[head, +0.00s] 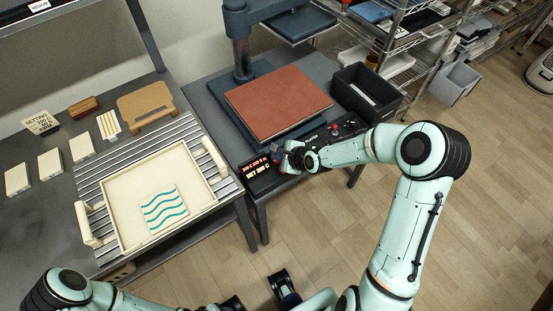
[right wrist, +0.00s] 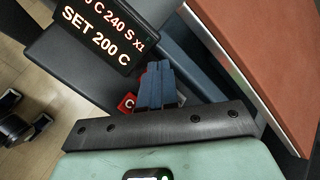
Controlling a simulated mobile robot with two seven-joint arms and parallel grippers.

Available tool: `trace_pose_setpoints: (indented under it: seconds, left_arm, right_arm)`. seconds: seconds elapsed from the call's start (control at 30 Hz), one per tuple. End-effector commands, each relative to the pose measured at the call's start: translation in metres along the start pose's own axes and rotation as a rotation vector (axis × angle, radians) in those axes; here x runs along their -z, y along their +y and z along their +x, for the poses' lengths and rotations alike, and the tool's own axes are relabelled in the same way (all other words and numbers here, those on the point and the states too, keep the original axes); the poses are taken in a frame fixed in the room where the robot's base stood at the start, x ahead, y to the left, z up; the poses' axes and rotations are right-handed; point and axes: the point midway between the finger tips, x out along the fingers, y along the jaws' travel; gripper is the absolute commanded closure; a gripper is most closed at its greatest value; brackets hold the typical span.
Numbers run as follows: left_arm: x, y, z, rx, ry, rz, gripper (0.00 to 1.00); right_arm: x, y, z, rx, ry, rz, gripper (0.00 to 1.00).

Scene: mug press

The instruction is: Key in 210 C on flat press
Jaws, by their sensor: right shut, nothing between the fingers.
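The flat press has a reddish-brown pad (head: 277,102) on a dark base. Its lit display (head: 258,170) stands at the front left corner. In the right wrist view the display (right wrist: 105,28) reads "SET 200 C" under a partly cut line ending "C 240 S X1". My right gripper (head: 285,155) is shut and empty over the control panel, just right of the display. In the right wrist view its fingertips (right wrist: 158,75) point at the panel beside a red key marked C (right wrist: 127,102). The fingers hide other keys, and contact is unclear. Dark parts at the head view's bottom edge may be my left gripper.
A cream tray (head: 112,232) with a wavy-striped tile (head: 163,208) sits on the left table. Several cream blocks and a card stand behind it. A red knob (head: 335,128) and a black bin (head: 368,95) are right of my gripper.

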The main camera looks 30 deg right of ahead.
Motion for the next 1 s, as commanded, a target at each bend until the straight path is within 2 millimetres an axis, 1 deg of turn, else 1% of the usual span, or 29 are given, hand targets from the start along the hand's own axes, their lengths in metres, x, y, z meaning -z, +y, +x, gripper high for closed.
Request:
trace_pose_setpoints:
  seconds: [1.0]
  left_arm:
    - [0.0, -0.0012, 0.0034, 0.0, -0.001, 0.0, 0.47]
  right_arm:
    - [0.0049, 0.0046, 0.0064, 0.0, 0.001, 0.002, 1.0]
